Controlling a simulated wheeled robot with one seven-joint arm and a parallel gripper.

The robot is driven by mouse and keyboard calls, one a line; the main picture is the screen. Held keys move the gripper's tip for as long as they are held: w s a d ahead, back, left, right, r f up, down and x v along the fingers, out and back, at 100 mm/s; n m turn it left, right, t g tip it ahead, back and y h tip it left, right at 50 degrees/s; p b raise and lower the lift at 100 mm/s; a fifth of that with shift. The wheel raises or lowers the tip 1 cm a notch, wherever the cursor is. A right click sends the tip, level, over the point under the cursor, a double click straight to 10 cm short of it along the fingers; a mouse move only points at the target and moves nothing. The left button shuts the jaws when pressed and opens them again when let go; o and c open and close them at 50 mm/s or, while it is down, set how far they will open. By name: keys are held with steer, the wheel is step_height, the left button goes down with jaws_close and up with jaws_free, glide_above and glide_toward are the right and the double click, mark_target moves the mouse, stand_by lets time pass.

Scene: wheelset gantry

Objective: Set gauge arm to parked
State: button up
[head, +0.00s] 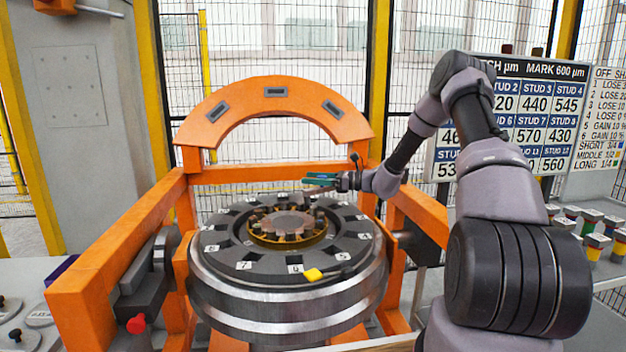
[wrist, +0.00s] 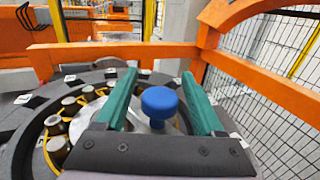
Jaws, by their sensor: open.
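My gripper (head: 320,180) has two green fingers, apart, above the back of the wheelset's top face in the head view. In the wrist view, a blue knob (wrist: 160,102) shows between the spread fingers of the gripper (wrist: 163,95), with a gap on each side. A grey post or bar under the knob is partly hidden by my gripper; I cannot tell whether it is the gauge arm. No part is clearly marked as the gauge arm.
The orange gantry arch (head: 276,92) stands behind the wheelset, with orange side beams (head: 120,255). A red knob (head: 137,324) is at left. A stud board (head: 530,110) and several coloured pegs (head: 592,225) are at right. Mesh fencing stands behind.

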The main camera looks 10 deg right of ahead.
jaws_close()
stand_by(1.4)
